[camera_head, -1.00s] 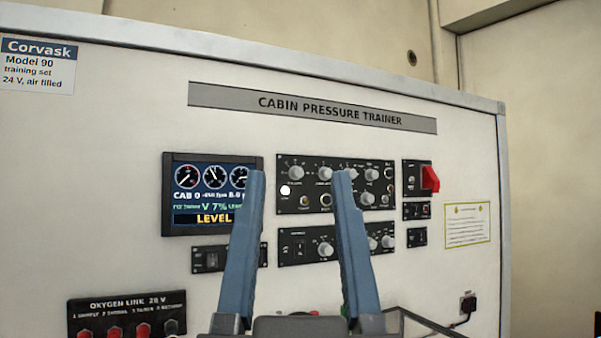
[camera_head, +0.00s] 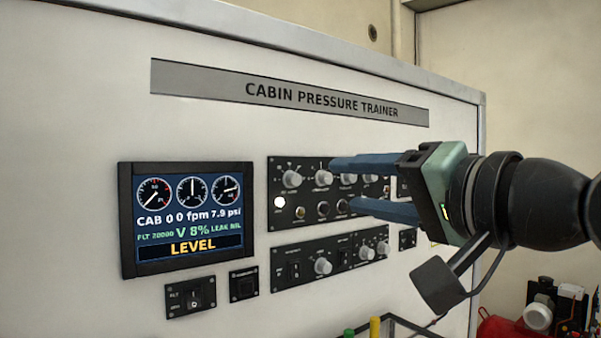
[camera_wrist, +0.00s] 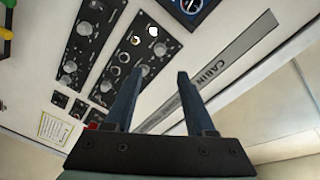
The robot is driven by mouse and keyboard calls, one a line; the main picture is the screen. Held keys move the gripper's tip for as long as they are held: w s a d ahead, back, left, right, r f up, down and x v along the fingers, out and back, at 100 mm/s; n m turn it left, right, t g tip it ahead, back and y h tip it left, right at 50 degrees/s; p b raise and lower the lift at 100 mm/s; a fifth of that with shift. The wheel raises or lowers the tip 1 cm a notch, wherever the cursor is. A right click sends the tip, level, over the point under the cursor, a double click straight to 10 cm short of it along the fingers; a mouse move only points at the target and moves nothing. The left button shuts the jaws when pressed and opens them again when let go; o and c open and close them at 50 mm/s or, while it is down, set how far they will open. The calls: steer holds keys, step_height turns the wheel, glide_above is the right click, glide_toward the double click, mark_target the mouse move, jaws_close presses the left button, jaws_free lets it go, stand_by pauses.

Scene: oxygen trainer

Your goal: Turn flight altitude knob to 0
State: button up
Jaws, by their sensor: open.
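The upper black control panel (camera_head: 283,225) has a row of grey knobs, with smaller controls below; labels are too small to read, so I cannot tell which is the flight altitude knob. A left knob (camera_head: 292,179) and a second knob (camera_head: 323,178) show clearly. The display (camera_head: 187,218) reads FLT 20000, CAB 0 and LEVEL. My gripper (camera_head: 342,184) reaches in from the right, open and empty, its fingers in front of the panel and covering part of its right half. In the wrist view, my gripper (camera_wrist: 160,72) has its fingers apart beside the upper panel (camera_wrist: 118,72).
A lower panel (camera_head: 300,285) with knobs and a switch sits below. Two small switch units (camera_head: 190,299) lie under the display. A title plate (camera_head: 290,95) runs above. Green and yellow parts stand at the bottom. Red equipment (camera_head: 505,330) is at the lower right.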

mark_target(296, 180)
steer(key=p+x, duration=0.5)
steer(key=x, duration=0.5)
steer(key=shift+w+a+r, duration=0.1)
steer(key=shift+w+r, duration=0.05)
steer(key=shift+w, duration=0.1)
steer(key=shift+w+a, duration=0.35)
steer(key=shift+w, duration=0.15)
jaws_close()
